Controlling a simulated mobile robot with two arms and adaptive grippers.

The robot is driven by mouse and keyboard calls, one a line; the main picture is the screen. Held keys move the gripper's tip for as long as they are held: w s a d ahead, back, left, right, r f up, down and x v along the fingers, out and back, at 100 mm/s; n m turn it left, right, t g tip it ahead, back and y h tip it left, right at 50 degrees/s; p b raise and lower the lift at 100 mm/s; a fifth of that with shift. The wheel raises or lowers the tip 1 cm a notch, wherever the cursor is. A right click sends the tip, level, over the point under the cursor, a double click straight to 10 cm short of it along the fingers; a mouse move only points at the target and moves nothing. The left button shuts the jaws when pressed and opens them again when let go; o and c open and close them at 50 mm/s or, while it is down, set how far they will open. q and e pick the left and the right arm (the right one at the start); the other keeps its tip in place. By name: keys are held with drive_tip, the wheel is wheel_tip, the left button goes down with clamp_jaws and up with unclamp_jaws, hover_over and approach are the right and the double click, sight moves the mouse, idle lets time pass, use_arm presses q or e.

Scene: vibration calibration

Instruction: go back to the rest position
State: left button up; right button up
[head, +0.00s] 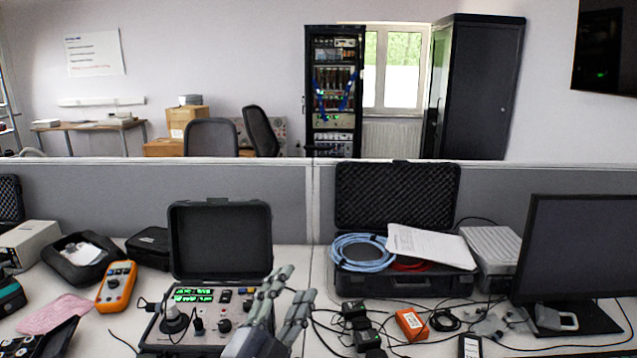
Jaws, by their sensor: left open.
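My left gripper (298,282) shows at the bottom centre with its two grey fingers pointing up and to the right. It is open, and I see nothing between the fingers. It is in front of the right part of a calibration unit (228,310) in an open black case, and hides part of its panel. I cannot tell whether it touches the unit. Green displays are lit on the panel. A dark round piece (173,319) stands on the panel's left side. My right gripper is not in view.
The bench is crowded. An orange multimeter (116,286) lies to the left. To the right are an open foam-lined case (398,195) with a blue cable coil (362,253), a small orange box (411,324), loose cables and a monitor (581,250). A grey partition (120,195) stands behind.

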use_arm(q)
drive_tip(key=s+a+f+n+g+y, duration=0.35)
drive_tip(key=a+f+n, duration=0.2)
drive_tip(key=f, duration=0.35)
drive_tip(key=s+a+f+n+g+y, duration=0.35)
drive_tip(key=a+f, duration=0.25)
drive_tip(key=f, duration=0.4)
drive_tip(key=s+a+f+n+g, duration=0.2)
drive_tip(key=s+f+g, duration=0.35)
drive_tip(key=s, duration=0.65)
drive_tip(key=s+a+f+n+g, duration=0.2)
drive_tip(key=s+f+n+g, duration=0.15)
drive_tip(key=s+f, duration=0.55)
drive_tip(key=s+f+m+g, duration=0.1)
drive_tip(key=s+f, duration=0.1)
drive_tip(key=f, duration=1)
drive_tip(key=s+f+g, duration=0.1)
drive_tip(key=s+f, duration=0.1)
drive_tip(key=f, duration=1)
drive_tip(key=s+a+f+y, duration=0.1)
drive_tip(key=s+a+f, duration=0.2)
drive_tip(key=s+f, duration=1.3)
drive_tip(key=shift+s+g, duration=0.4)
drive_tip(key=shift+s, duration=0.2)
